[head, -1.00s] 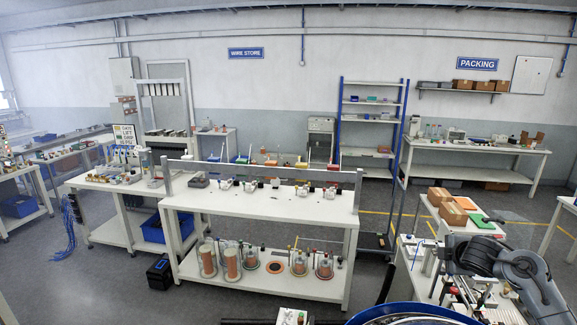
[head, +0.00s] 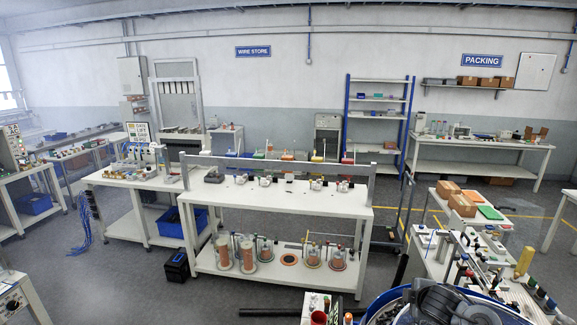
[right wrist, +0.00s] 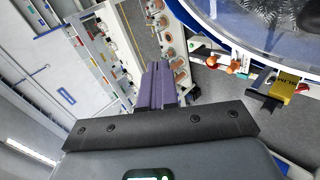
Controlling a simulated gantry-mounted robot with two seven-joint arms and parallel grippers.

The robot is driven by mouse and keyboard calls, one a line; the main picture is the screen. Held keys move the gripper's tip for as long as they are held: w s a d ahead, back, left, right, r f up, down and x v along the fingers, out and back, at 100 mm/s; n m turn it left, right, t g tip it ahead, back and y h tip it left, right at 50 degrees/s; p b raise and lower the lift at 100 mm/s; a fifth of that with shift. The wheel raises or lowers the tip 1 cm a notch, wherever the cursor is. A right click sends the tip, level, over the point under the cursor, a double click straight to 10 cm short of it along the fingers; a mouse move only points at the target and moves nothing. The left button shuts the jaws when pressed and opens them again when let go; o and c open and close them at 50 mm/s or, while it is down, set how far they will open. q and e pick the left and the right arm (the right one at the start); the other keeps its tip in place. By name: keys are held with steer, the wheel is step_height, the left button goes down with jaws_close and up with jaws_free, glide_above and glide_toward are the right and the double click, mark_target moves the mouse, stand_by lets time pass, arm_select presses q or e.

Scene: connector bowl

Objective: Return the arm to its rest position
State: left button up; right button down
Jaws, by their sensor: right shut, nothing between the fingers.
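My right arm (head: 437,303) shows at the bottom right of the head view, folded low over the blue-rimmed bowl (head: 380,308). My right gripper (right wrist: 157,84) shows in the right wrist view as two purple fingers lying together, shut with nothing between them. The fingers point away from the bowl's blue rim (right wrist: 225,38), which fills the upper right there. My left arm and left gripper are in no view.
A white two-level bench (head: 280,209) with wire spools below stands in the middle. A crowded workbench (head: 480,275) is at the right, next to the bowl. A black box (head: 177,266) stands on the floor. Grey floor (head: 110,275) is open at the left.

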steer(key=s+a+f+m+g, duration=0.1)
steer(key=s+a+f+m, duration=0.1)
steer(key=s+a+f, duration=0.4)
steer(key=s+a+f+m+g+y, duration=0.1)
steer(key=s+a+f, duration=0.25)
steer(key=s, duration=0.55)
steer(key=s+a+f+m+g, duration=0.1)
steer(key=s+a+f+m, duration=0.1)
steer(key=s+a+f, duration=0.35)
steer(key=s+d+m+g, duration=0.3)
steer(key=s+m, duration=0.5)
steer(key=s, duration=2)
step_height(320, 180, down, 10)
steer(key=a+b, duration=0.1)
steer(key=b, duration=0.9)
step_height(320, 180, up, 13)
steer(key=p, duration=1.2)
steer(key=shift+w+f+y, duration=0.15)
steer(key=shift+w+y, duration=0.15)
